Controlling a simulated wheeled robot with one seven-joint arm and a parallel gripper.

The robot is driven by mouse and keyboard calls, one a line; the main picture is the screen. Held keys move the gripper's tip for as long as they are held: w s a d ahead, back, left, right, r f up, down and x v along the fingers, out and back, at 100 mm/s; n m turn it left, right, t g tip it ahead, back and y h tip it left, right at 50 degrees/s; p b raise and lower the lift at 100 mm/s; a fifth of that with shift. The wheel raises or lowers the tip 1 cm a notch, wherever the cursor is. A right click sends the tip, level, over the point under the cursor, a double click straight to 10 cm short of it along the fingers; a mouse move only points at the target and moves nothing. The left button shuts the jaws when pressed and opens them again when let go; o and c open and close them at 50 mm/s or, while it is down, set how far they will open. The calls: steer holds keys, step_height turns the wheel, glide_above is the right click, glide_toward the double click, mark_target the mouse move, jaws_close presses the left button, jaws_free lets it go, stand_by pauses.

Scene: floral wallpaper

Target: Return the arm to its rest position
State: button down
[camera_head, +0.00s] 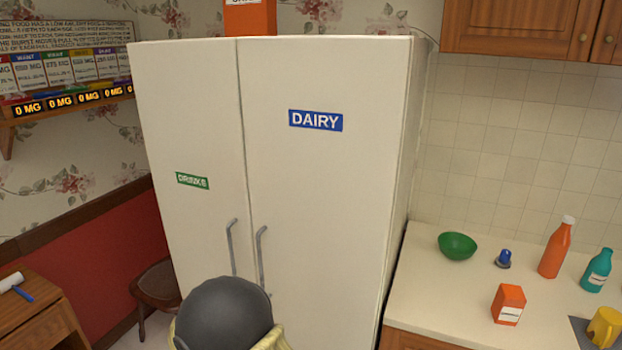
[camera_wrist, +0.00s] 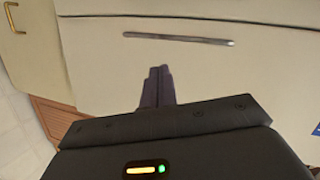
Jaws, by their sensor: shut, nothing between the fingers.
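My gripper (camera_wrist: 158,72) shows in the wrist view with its two dark fingers together, shut and empty. It points toward a pale door with a long grey handle (camera_wrist: 180,39), with a visible gap that I cannot measure. In the head view, a rounded dark part with cream edges at the bottom centre looks like my own arm, in front of the white fridge (camera_head: 330,190). The gripper fingers do not show in the head view. Both fridge doors, marked DRINKS and DAIRY, look shut.
A counter (camera_head: 430,300) at the right bears a green bowl (camera_head: 457,246), an orange bottle (camera_head: 556,248), a teal bottle (camera_head: 596,271), an orange carton (camera_head: 508,304) and a yellow mug (camera_head: 604,327). A brown chair (camera_head: 157,285) and a wooden table (camera_head: 35,320) stand left of the fridge.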

steer(key=d+r+n+g+y, duration=0.3)
steer(key=d+n+g, duration=0.35)
steer(key=d, duration=0.65)
steer(key=s+d+n+g+h, duration=0.1)
steer(key=s+d+n+g, duration=0.4)
steer(key=s+d+n, duration=0.5)
steer(key=s+d, duration=0.9)
steer(key=shift+s+d+r+g, duration=0.2)
steer(key=shift+r+g, duration=0.15)
steer(key=shift+s+a+n, duration=0.1)
steer(key=shift+s+n, duration=0.1)
steer(key=shift+n, duration=0.05)
steer(key=shift+w, duration=0.1)
